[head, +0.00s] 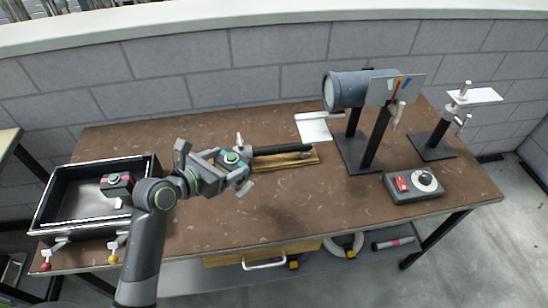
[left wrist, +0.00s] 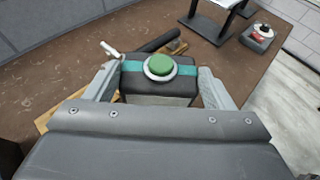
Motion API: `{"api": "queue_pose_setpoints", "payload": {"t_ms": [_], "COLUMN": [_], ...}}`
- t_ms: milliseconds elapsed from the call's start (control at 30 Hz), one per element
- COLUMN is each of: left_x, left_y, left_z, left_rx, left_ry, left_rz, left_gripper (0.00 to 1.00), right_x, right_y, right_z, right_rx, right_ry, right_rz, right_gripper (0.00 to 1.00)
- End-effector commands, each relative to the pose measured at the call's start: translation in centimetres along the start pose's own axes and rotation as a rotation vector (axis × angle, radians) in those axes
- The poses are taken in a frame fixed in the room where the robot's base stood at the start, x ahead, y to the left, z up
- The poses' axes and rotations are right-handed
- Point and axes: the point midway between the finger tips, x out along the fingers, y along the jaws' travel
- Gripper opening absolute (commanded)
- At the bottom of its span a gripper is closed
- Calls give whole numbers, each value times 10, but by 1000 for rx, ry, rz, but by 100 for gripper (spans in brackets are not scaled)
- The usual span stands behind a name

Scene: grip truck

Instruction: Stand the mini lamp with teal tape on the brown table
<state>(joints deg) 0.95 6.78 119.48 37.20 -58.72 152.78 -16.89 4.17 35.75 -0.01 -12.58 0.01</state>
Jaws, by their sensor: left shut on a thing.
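The mini lamp with teal tape (left wrist: 160,85) is a dark block with a green dome in a white ring and a teal band. In the head view the lamp (head: 232,157) shows partly between my gripper fingers. My left gripper (head: 236,172) is shut on it; in the left wrist view one grey finger (left wrist: 101,84) lies on each side. The lamp is over the brown table (head: 310,215), dome up; I cannot tell whether its base touches the table. My right gripper is not in view.
A wooden board (head: 285,163) with a black rod lies just behind the gripper. A black tray (head: 60,195) at the left holds a similar block with a pink band (head: 117,184). A stand with a grey cylinder (head: 345,92) and a control box (head: 413,186) are at the right. The front middle is clear.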

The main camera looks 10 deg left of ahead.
Motion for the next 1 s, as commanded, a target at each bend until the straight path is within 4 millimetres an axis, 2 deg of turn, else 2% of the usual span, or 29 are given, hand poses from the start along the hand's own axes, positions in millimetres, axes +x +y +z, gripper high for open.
{"api": "queue_pose_setpoints", "payload": {"t_ms": [167, 400, 633, 800, 1000], "left_x": [13, 31, 39, 49, 51], "left_y": [-4, -4, -4, -4, -3], "left_z": [-4, -45, -66, -88, -93], "left_rx": [-15, -15, -14, -15, -12], "left_ry": [-2, 0, -2, -2, -5], "left_rz": [31, 35, 35, 34, 36], "left_gripper": [40, 40, 40, 40, 40], "right_x": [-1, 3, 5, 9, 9], "right_y": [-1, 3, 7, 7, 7], "right_z": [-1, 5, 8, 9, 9], "right_rx": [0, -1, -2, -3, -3], "right_ry": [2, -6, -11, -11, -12], "right_rz": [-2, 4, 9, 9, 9], "right_gripper": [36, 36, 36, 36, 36]}}
